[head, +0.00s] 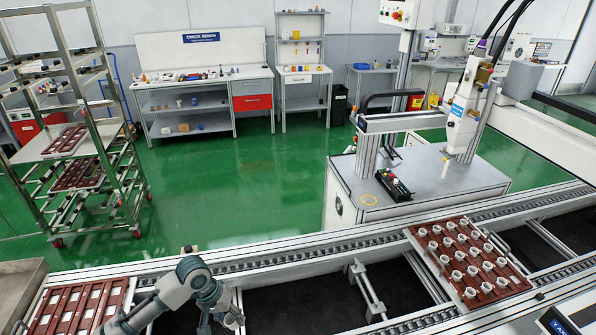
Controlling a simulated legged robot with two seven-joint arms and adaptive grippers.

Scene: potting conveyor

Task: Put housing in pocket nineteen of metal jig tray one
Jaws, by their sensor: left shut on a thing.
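My left gripper (230,318) is low in the head view, left of centre, over the dark gap in front of the conveyor rail. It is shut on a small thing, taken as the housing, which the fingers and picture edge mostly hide. A red-brown jig tray (411,235) sits on the conveyor at the right, with several white round housings (459,256) standing in rows. My gripper is well to its left. Another red-brown tray (127,285) with pale square pockets lies at the lower left, beside my left arm. No readable label shows which tray is number one. My right gripper is out of view.
The conveyor rail (310,254) runs across the front, with a crossbar (367,290) between gripper and right tray. A grey machine (405,185) with a gantry stands behind it. A metal rack (100,140) with trays stands at the left. A grey bin (20,290) is at lower left.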

